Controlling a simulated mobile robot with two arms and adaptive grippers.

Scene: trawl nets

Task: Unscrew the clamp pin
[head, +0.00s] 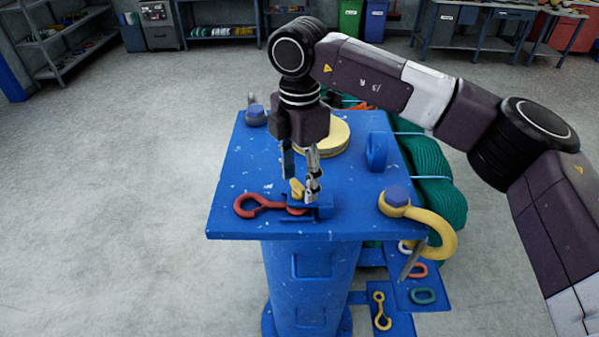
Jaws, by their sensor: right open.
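A small yellow piece (297,187), which looks like the clamp pin, stands on a blue clamp (322,212) near the front edge of the blue stand's top. A red hook (250,204) lies with its right end at the clamp. My right gripper (301,187) points down over the clamp. It is open, with one finger left of the yellow piece and the other close at its right. The right finger hides part of the clamp, and I cannot tell whether it touches. My left gripper is not in view.
A yellow shackle (437,232) hangs at the stand's right front corner. A blue lug (376,152) and a yellow disc (334,136) are on the top (247,165). Green net (428,168) lies behind at the right. The floor at the left is clear.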

